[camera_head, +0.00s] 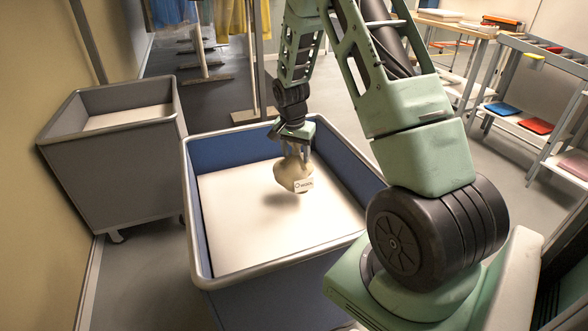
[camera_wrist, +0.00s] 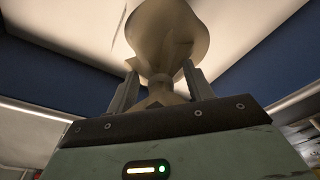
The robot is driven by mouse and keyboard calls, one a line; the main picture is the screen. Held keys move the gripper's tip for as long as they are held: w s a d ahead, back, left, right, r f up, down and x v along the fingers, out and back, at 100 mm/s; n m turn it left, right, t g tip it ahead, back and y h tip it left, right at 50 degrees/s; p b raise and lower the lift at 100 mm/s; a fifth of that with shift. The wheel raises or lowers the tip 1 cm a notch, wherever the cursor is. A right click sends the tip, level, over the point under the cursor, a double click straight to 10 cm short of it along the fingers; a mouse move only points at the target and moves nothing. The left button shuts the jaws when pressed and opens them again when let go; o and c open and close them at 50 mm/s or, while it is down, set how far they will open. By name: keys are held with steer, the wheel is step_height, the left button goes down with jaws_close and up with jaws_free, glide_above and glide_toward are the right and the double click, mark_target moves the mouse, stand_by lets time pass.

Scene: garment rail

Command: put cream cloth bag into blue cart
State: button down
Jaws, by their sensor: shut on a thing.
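The cream cloth bag (camera_head: 292,173) hangs from my gripper (camera_head: 298,145), above the white floor of the blue cart. A small white label shows on the bag. In the wrist view the bag (camera_wrist: 166,40) is pinched at its neck between the two fingers of my gripper (camera_wrist: 160,88). The blue cart (camera_head: 240,149) has a grey rim and blue walls, and its visible floor is bare. A soft shadow lies on that floor under the bag, and the bag looks clear of it.
A grey cart (camera_head: 110,170) stands to the left of the blue one. A garment rail (camera_head: 258,70) with yellow and blue garments is behind. A shelf rack (camera_head: 535,125) with folded blue and red cloths and a wooden table (camera_head: 455,28) stand at the right.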

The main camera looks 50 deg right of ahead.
mark_target(295, 157)
steer(key=shift+f+b, duration=0.3)
steer(key=shift+f, duration=1.65)
